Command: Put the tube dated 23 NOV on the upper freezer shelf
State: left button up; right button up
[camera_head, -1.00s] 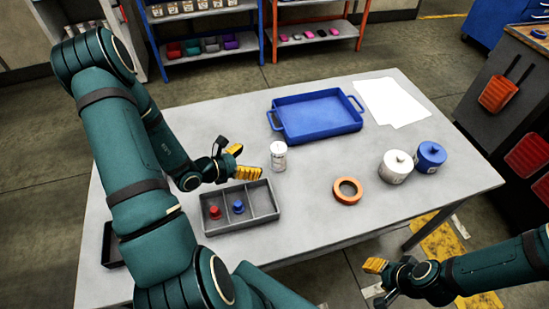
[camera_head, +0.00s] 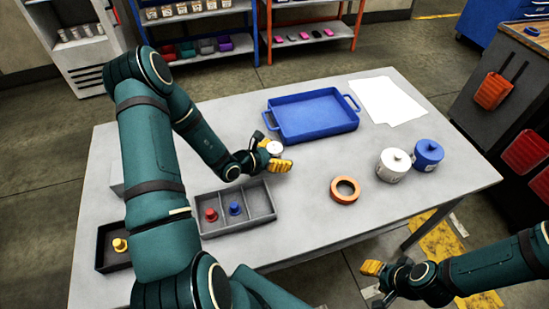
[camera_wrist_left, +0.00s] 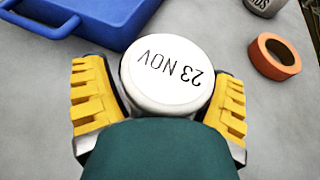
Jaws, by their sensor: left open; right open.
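The tube (camera_head: 274,147) stands on the grey table, and its white cap reads 23 NOV in the left wrist view (camera_wrist_left: 168,75). My left gripper (camera_head: 276,158) is open around the tube, with a yellow finger on each side of the cap; it also shows in the left wrist view (camera_wrist_left: 158,100). Gaps show between the fingers and the cap. The tube's body is mostly hidden. My right gripper (camera_head: 374,281) is open and empty, off the table's front edge. A white open-fronted cabinet (camera_head: 82,50) with small tubes on a shelf stands at the far left; it may be the freezer.
A blue tray (camera_head: 312,118) lies behind the tube. A grey divided box (camera_head: 262,222) with red and blue pegs sits in front. An orange tape ring (camera_head: 345,190), a white canister (camera_head: 392,166) and a blue canister (camera_head: 427,156) stand to the right. White paper (camera_head: 388,101) lies at the back.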

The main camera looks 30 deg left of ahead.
pick_arm(q)
jog(key=shift+w, duration=0.1)
grip_shut()
dwell(0.4)
